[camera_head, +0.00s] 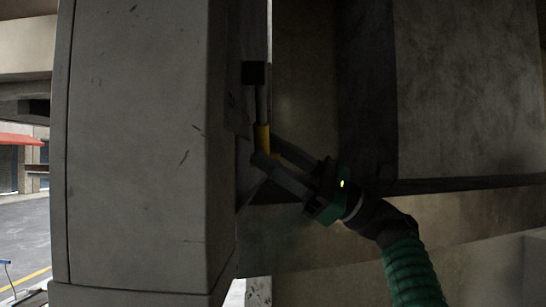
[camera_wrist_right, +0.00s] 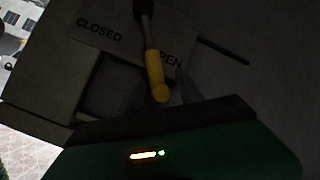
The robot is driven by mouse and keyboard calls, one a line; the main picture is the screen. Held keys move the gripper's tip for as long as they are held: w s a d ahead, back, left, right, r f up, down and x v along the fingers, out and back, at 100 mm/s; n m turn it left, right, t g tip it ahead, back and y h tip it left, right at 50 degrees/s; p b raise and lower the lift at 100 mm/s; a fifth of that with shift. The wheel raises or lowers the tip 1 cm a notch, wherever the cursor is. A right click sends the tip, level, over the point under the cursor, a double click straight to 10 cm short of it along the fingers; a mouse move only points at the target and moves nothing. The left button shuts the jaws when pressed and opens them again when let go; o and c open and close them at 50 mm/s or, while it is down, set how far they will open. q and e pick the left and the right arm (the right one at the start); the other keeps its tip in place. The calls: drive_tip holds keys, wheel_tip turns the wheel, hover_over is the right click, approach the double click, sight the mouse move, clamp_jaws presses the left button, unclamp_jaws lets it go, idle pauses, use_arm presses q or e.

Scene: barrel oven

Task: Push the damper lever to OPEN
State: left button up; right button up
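The damper lever (camera_head: 262,137) has a dark rod and a yellow grip and hangs down beside the grey column. In the right wrist view the yellow grip (camera_wrist_right: 155,72) hangs slightly tilted between the words CLOSED and OPEN on a label plate (camera_wrist_right: 100,29), covering the O of OPEN. My right gripper (camera_head: 266,150) is at the grip's lower end, its two fingers apart with the yellow end between or just in front of them. I cannot tell whether a finger touches it. My left gripper is out of view.
A wide grey column (camera_head: 135,140) stands just left of the lever. A dark wall block (camera_head: 470,90) and a ledge (camera_head: 470,215) lie to the right, behind my right arm. A street opens at the far left.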

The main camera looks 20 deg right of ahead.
drive_tip(key=b+v, duration=0.4)
drive_tip(key=v, duration=1.2)
drive_tip(key=shift+d+f, duration=0.2)
drive_tip(key=shift+d, duration=0.15)
